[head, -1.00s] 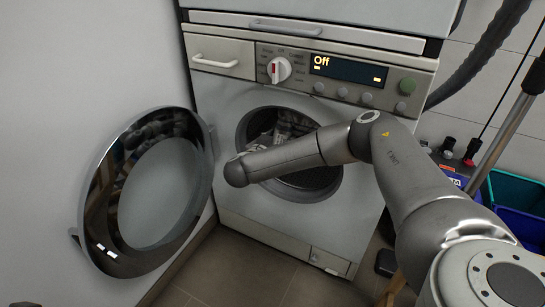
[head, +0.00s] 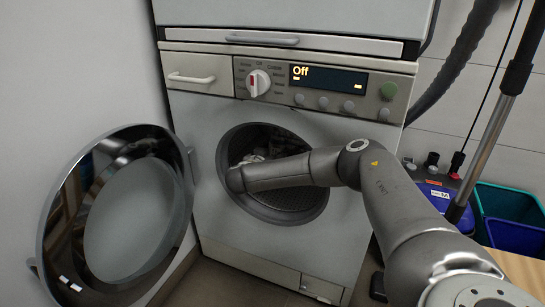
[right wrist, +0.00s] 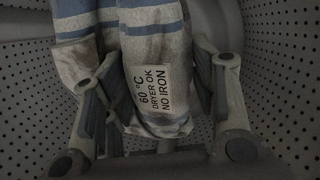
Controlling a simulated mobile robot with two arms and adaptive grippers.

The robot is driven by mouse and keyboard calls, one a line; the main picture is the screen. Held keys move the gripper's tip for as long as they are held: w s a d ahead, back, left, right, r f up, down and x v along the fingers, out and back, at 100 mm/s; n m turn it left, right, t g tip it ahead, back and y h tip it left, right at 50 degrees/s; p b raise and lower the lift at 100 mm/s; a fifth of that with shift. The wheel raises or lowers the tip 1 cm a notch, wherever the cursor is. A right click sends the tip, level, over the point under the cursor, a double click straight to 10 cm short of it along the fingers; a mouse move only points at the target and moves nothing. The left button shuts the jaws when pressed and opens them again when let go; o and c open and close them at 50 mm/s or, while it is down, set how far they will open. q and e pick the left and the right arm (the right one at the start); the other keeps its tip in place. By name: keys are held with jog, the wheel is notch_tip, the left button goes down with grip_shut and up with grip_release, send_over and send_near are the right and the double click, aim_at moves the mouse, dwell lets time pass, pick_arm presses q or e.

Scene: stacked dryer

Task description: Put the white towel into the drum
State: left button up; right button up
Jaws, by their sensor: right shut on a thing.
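The white towel (right wrist: 155,60) has blue stripes and a label reading "60 °C DRYER OK NO IRON". In the right wrist view it lies between the fingers of my right gripper (right wrist: 158,85), which is shut on it. Perforated drum walls (right wrist: 270,70) surround both. In the head view a pale bit of cloth (head: 256,157) shows in the drum opening above my forearm. The drum (head: 295,205) is dark and partly covered by my right arm, which hides most of the gripper and towel. My left gripper is not in view.
The round door (head: 125,220) stands open at the left, beside the wall. The control panel (head: 330,78) above the opening shows "Off". At the right are a hose (head: 455,65), a metal pole (head: 490,140) and blue and green bins (head: 510,215).

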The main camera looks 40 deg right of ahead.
jog(key=o, duration=1.3)
jog(key=shift+c, duration=0.2)
jog(key=v, duration=1.2)
